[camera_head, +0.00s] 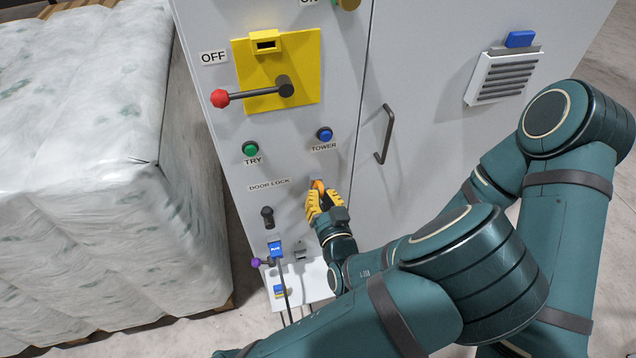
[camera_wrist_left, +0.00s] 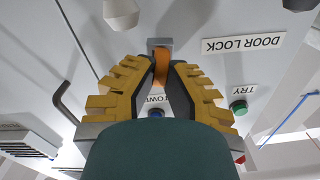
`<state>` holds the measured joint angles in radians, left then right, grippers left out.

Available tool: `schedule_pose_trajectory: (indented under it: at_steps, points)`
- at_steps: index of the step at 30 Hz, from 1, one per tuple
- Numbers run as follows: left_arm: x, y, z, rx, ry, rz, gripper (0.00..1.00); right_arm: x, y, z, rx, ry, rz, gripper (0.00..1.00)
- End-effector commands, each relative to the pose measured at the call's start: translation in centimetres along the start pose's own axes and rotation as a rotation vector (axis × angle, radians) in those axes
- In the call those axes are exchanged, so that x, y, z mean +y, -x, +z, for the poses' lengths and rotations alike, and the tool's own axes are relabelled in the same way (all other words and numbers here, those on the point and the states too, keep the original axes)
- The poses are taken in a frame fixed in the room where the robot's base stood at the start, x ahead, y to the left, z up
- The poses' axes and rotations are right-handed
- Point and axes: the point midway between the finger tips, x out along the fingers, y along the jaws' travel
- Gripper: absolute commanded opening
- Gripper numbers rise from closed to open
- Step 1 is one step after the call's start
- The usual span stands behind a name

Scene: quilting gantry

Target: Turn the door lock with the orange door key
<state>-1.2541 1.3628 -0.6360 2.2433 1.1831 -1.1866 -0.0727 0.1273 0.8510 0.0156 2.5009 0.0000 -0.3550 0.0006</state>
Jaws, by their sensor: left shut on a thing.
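The orange door key (camera_head: 318,186) is between the fingers of my left gripper (camera_head: 319,197), which is shut on it. In the left wrist view the orange key (camera_wrist_left: 161,66) stands between the yellow-padded fingertips (camera_wrist_left: 163,75). Its far end meets the small grey door lock (camera_wrist_left: 160,42) on the cabinet front; how deep it sits is hidden. The DOOR LOCK label (camera_head: 268,185) is left of the gripper in the head view. My right gripper is not in view.
On the pale cabinet are a yellow switch plate (camera_head: 304,82) with a red-knobbed lever (camera_head: 221,98), a green TRY button (camera_head: 250,149), a blue TOWER button (camera_head: 325,134) and a door handle (camera_head: 385,134). A black knob (camera_head: 267,213) is lower left. Wrapped bales (camera_head: 90,170) stand left.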

Motion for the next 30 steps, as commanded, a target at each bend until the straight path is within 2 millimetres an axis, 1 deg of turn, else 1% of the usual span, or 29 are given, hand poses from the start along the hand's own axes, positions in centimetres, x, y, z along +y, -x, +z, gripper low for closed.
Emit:
schedule_pose_trajectory:
  at_steps: [3,13,19,24,30]
  points:
    - [0.0,-0.1,-0.1,0.002,-0.035,-0.001,0.00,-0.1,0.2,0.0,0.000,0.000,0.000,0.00]
    - [0.0,-0.1,-0.1,0.002,-0.053,-0.001,0.00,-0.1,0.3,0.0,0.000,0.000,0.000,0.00]
    - [-0.1,0.0,-0.2,0.002,-0.223,0.000,0.00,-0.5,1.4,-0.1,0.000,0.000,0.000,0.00]
    - [0.0,0.0,-0.1,0.006,-0.350,0.000,0.00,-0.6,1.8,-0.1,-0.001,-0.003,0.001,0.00]
    - [0.1,0.0,-0.1,0.011,-0.374,0.000,0.00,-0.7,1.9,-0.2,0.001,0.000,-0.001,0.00]
